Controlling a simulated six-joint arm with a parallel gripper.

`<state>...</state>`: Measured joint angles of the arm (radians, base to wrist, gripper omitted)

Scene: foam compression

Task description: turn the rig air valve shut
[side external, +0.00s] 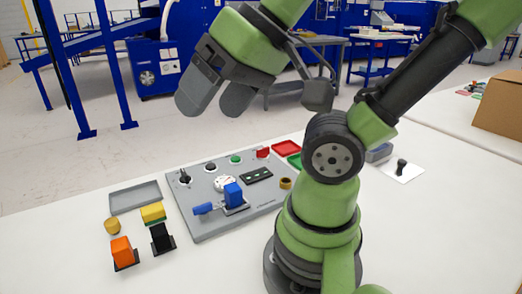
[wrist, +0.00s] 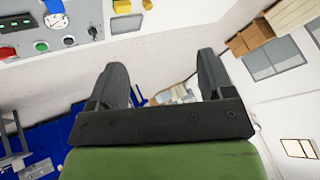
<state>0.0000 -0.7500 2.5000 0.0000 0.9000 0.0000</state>
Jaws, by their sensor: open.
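The grey rig panel (side external: 200,226) lies on the white table and carries several controls. The gauge also shows in the wrist view (wrist: 41,46). My gripper (side external: 215,102) is open and empty, high above and behind the panel, touching nothing. Its two fingers stand apart in the wrist view (wrist: 162,68).
Left of the panel are a grey tray (side external: 135,198), a yellow block (side external: 153,212), an orange block (side external: 122,250), a black block (side external: 161,238) and a brass cylinder (side external: 112,226). Red (side external: 286,148) and green trays lie behind the panel. A cardboard box (side external: 499,104) stands far right.

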